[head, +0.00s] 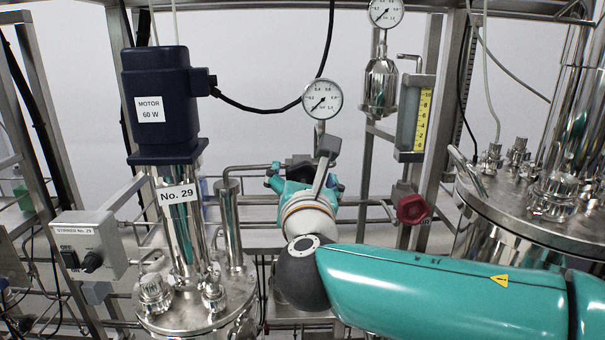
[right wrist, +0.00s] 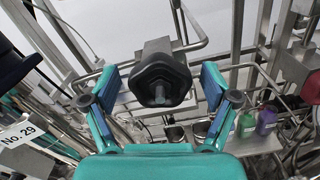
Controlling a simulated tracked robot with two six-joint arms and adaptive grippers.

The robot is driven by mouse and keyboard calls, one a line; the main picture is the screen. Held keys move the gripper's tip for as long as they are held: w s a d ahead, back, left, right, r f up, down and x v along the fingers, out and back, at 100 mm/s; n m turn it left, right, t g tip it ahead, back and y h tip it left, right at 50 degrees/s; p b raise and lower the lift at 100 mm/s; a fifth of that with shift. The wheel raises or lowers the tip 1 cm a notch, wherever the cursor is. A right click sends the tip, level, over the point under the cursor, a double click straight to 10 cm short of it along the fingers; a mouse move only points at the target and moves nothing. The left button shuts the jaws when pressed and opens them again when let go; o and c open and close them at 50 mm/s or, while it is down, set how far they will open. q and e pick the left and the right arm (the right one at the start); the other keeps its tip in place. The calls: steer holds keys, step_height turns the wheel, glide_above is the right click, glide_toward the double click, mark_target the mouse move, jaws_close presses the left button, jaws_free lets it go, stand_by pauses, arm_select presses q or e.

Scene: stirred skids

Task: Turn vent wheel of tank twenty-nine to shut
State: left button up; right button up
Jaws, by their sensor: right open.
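Tank twenty-nine (head: 185,318) stands at the left in the head view, with a "No. 29" label (head: 176,194) below its motor. A black hand wheel (head: 298,161) sits on the pipework to the right of it. In the right wrist view the black wheel (right wrist: 160,78) faces the camera, between the finger lines. My right gripper (head: 303,182) is open in front of the wheel, partly hidden by its own wrist in the head view. In the right wrist view its fingers (right wrist: 159,84) are spread either side of the wheel, with visible gaps. My left gripper is not in view.
A red hand wheel (head: 412,208) is to the right, near my right arm. A pressure gauge (head: 322,98) stands above the black wheel. A switch box (head: 88,245) is at the left. Pipes and frame bars crowd the area. Bottles (right wrist: 266,119) show in the right wrist view.

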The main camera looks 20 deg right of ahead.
steer(key=shift+w, duration=0.25)
